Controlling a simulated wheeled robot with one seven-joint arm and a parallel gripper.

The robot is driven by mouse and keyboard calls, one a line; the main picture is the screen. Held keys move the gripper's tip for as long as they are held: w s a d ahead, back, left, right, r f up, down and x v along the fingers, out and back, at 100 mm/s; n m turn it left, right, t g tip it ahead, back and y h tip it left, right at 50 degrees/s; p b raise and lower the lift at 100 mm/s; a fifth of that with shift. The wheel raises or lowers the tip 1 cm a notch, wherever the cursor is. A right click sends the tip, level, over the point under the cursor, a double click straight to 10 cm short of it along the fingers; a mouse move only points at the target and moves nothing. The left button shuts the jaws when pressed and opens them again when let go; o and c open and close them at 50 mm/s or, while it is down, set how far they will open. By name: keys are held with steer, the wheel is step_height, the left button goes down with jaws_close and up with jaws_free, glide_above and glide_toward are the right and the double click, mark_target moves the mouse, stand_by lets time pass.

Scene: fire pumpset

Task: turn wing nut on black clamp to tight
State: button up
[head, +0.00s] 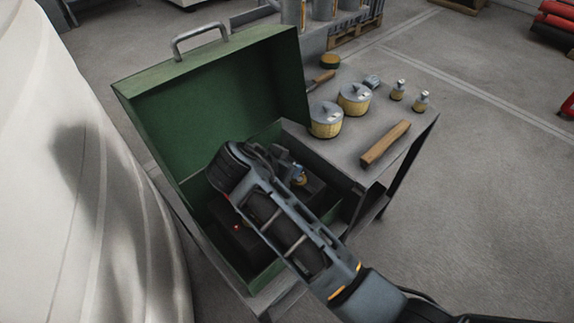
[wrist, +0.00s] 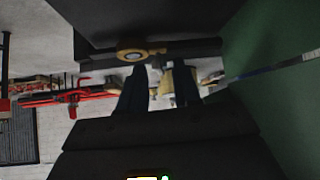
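My gripper (wrist: 160,78) shows in the wrist view as two dark fingers standing apart, with a visible gap between them. A dark bar, which looks like part of the black clamp (wrist: 190,50), crosses just beyond the fingertips. A brass ring-like part with a pale centre (wrist: 133,55) sits on it, near the left fingertip. A tan-yellow piece (wrist: 178,78) shows by the right finger; I cannot tell whether it is touched. In the head view my gripper (head: 290,172) is inside the green box, close to a small brass part (head: 300,178), probably the wing nut. My arm hides much of the clamp.
The green box (head: 150,110) has its lid raised, and its walls stand close around my gripper. The grey table (head: 345,150) holds two yellow-and-grey canisters (head: 354,97), a wooden bar (head: 385,143) and small brass fittings (head: 421,102). A large white tank (head: 60,200) stands at left.

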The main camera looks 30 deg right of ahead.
steer(key=shift+a+r, duration=0.1)
steer(key=shift+r, duration=0.05)
steer(key=v, duration=0.7)
steer(key=shift+a+r, duration=0.15)
steer(key=shift+r, duration=0.05)
steer(key=shift+s, duration=0.25)
